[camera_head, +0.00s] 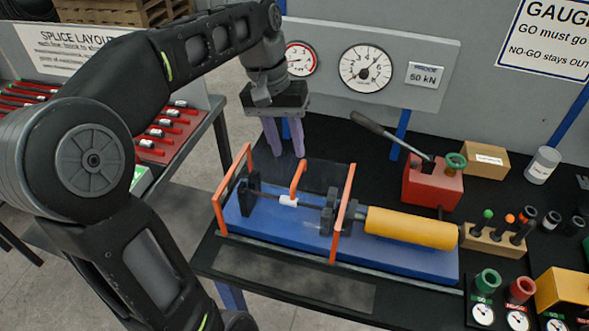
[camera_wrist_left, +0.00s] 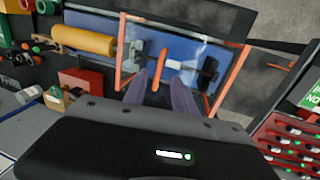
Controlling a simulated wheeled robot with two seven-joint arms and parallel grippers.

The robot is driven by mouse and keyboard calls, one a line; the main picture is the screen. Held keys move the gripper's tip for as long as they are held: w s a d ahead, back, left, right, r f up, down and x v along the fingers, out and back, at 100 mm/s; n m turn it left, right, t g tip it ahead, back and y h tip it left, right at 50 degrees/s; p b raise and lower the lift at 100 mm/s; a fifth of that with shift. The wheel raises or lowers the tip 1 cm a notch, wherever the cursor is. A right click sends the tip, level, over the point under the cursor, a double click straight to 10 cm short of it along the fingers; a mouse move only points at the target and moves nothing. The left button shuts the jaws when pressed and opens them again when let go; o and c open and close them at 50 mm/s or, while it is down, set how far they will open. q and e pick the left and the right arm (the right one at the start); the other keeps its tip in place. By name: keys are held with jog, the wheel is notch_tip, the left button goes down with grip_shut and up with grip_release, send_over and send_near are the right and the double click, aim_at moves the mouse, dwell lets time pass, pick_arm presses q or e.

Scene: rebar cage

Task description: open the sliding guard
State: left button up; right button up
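The sliding guard is a clear panel with orange end frames (camera_head: 343,213) over the blue bed of the press. It stands over a bar with a white sleeve (camera_head: 289,201). The guard's orange handle (camera_head: 298,177) rises from its middle. My left gripper (camera_head: 286,153) points down just behind and above the handle, its two purple fingers apart and empty. In the left wrist view the handle (camera_wrist_left: 159,69) appears between the fingertips (camera_wrist_left: 159,75); contact cannot be told. My right gripper is not in view.
A yellow cylinder (camera_head: 412,228) lies to the right on the blue bed (camera_head: 400,262). A red pump (camera_head: 432,184) with a long lever stands behind it. Gauges (camera_head: 365,68) are on the back panel. A rack of red bars (camera_head: 160,140) is at left.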

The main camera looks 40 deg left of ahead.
aim_at(296, 178)
pick_arm(q)
jog(key=f, duration=0.3)
jog(key=d+f, duration=0.1)
jog(key=f, duration=0.1)
jog(key=shift+w+f+b, duration=0.1)
jog(key=shift+f+b, duration=0.2)
jog(key=shift+f, duration=0.1)
jog(key=shift+w+d+f, duration=0.1)
jog(key=shift+d+f, duration=0.1)
jog(key=shift+f, duration=0.4)
grip_shut()
dwell(0.6)
